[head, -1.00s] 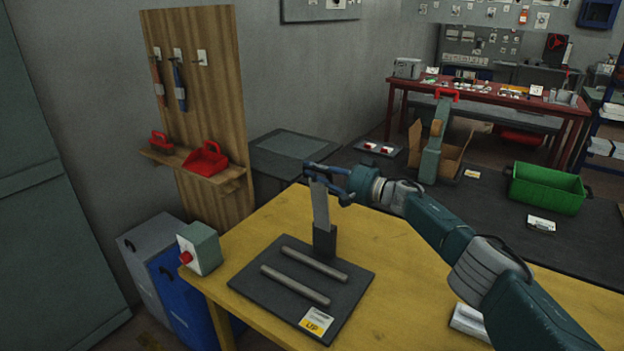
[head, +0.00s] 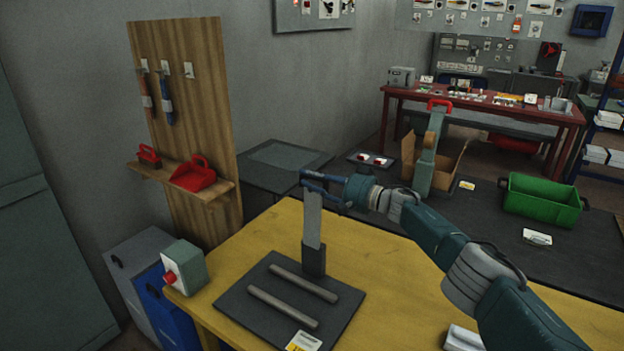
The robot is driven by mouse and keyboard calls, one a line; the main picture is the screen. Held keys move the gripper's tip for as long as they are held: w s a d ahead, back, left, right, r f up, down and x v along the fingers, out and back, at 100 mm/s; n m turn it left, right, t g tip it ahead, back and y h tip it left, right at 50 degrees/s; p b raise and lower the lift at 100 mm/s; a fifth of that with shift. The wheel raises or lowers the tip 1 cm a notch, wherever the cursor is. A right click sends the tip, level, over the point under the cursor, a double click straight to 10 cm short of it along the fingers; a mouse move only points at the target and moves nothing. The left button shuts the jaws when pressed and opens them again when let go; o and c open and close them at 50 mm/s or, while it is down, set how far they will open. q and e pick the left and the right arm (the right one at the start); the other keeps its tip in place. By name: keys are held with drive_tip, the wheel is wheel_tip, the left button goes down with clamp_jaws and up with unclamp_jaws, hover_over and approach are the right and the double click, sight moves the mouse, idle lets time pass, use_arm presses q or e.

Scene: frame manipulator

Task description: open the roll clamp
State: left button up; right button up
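The roll clamp is a dark base plate (head: 237,309) on the yellow table, with two grey bars (head: 284,306) lying side by side on it. At its back edge a flat grey lever (head: 312,222) stands nearly upright in a dark bracket (head: 314,260). My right gripper (head: 316,184) is at the top of the lever, coming in from the right. Its blue fingers are a little apart, around or beside the lever tip. I cannot tell whether they press on it. My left gripper is not in view.
A green-grey box with a red button (head: 186,268) stands at the table's left corner. A white item (head: 464,338) lies at the front right. The yellow tabletop (head: 390,290) is mostly clear. A wooden tool board (head: 185,110) stands behind at the left.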

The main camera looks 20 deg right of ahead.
drive_tip(key=shift+o, duration=0.7)
drive_tip(key=shift+a+r, duration=0.3)
drive_tip(key=shift+r, duration=0.3)
drive_tip(key=shift+f, duration=0.3)
drive_tip(key=shift+s+d+f, duration=0.15)
drive_tip(key=shift+s+d, duration=0.05)
drive_tip(key=shift+d, duration=0.2)
drive_tip(key=v, duration=1.1)
drive_tip(key=shift+r, duration=0.3)
